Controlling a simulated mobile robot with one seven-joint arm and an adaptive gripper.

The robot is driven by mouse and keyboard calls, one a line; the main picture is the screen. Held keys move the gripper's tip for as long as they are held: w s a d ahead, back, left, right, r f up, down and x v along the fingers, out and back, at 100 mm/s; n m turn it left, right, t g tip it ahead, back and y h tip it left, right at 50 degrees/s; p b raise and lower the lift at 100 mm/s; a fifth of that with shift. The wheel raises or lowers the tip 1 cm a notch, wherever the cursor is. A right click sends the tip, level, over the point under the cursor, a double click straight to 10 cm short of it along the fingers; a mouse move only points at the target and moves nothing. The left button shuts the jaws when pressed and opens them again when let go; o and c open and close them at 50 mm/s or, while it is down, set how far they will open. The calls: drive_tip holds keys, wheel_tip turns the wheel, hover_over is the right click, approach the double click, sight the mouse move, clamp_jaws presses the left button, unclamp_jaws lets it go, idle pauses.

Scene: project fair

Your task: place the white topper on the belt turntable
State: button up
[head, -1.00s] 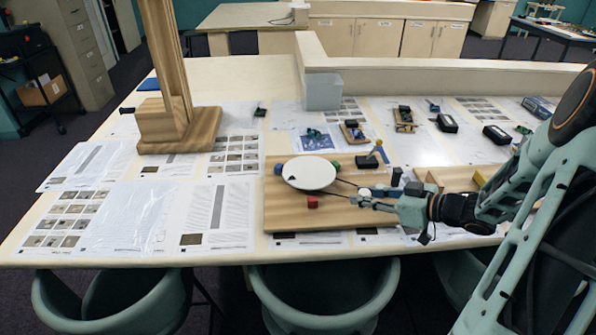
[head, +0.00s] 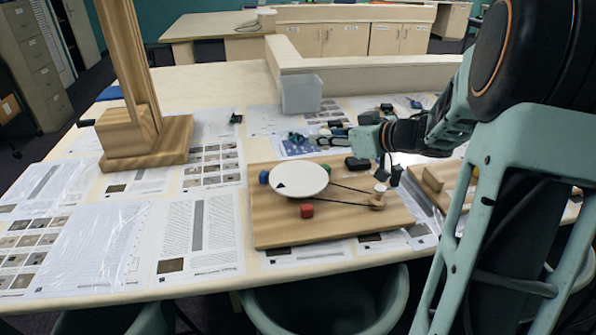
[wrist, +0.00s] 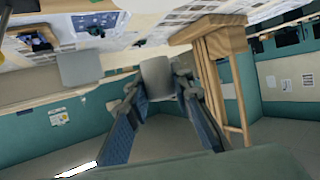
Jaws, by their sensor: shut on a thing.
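The belt turntable is a wooden board (head: 330,228) with a round white disc (head: 299,179) that has a dark mark near its edge. A black belt runs from under the disc to a small wooden pulley (head: 377,201), with a small white cap (head: 380,187) at its top. My gripper (head: 312,139) is beyond the board's far edge, behind and right of the disc. In the wrist view, my gripper (wrist: 157,88) is shut on a pale grey-white piece (wrist: 156,74). I cannot tell for sure that this is the white topper. The piece is not clear in the head view.
A red block (head: 307,211) sits at the disc's near edge. A tall wooden stand (head: 145,140) is at left, a grey bin (head: 301,94) behind. A black box (head: 358,163) is near the board's far edge. Papers cover the table; chairs are in front.

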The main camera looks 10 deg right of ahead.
drive_tip(key=b, duration=0.1)
hover_over(299, 177)
drive_tip(key=d, duration=0.1)
drive_tip(key=f, duration=0.5)
drive_tip(key=shift+s+d, duration=0.15)
drive_tip(key=shift+s, duration=0.05)
drive_tip(key=f, duration=0.1)
drive_tip(key=a+f+b, duration=0.1)
drive_tip(key=f, duration=0.1)
drive_tip(key=shift+w+a+f+b, duration=0.25)
drive_tip(key=shift+a+f+b, duration=0.05)
drive_tip(key=shift+f+b, duration=0.1)
drive_tip(key=shift+d+f, duration=0.1)
drive_tip(key=shift+f, duration=0.35)
drive_tip(key=shift+f, duration=0.15)
drive_tip(key=o, duration=0.8)
drive_tip(key=shift+o, duration=0.4)
